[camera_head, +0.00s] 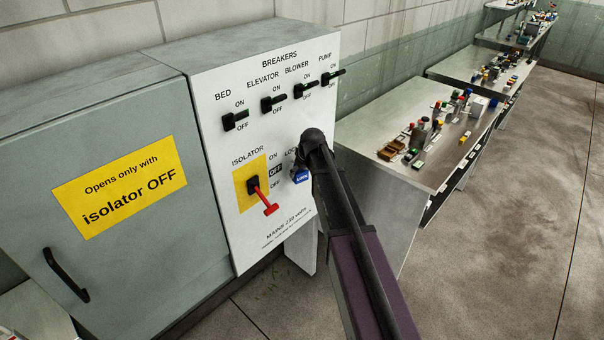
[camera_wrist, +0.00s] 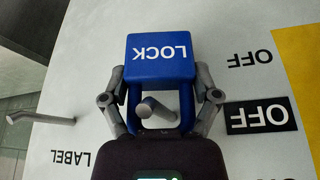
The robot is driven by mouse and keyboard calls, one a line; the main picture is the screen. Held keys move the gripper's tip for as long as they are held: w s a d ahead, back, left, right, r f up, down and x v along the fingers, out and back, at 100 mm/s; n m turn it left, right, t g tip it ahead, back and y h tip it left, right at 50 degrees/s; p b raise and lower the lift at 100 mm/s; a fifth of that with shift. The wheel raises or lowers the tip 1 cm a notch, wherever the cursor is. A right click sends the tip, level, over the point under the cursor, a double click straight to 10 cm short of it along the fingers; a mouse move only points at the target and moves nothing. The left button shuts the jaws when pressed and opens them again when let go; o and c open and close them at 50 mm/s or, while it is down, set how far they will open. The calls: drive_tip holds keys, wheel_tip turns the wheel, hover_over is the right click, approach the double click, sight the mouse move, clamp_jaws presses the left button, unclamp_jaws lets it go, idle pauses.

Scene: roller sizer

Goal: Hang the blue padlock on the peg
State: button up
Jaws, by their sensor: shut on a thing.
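The blue padlock (camera_wrist: 160,58), marked LOCK, is upside down in the wrist view, with its shackle toward my gripper. My gripper (camera_wrist: 160,96) is shut on it, one finger on each side. A grey peg (camera_wrist: 158,108) shows inside the shackle opening, at the panel. The wrist view does not make clear how far the peg passes through the shackle. In the head view the padlock (camera_head: 301,176) is a small blue block close to the white panel, right of the isolator. My arm hides the peg and most of my gripper there.
A second grey peg (camera_wrist: 40,118) sticks out beside the word LABEL. The isolator's red handle (camera_head: 265,203) juts from its yellow plate. Several black breaker levers (camera_head: 271,104) stick out above. A grey cabinet (camera_head: 110,190) is left; a cluttered bench (camera_head: 365,130) stands right.

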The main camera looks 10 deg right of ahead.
drive_tip(key=shift+w+a+f, duration=0.1)
drive_tip(key=shift+a+f, duration=0.1)
drive_tip(key=shift+f, duration=0.05)
idle(0.7)
drive_tip(key=o, duration=1)
drive_tip(key=shift+r, duration=0.1)
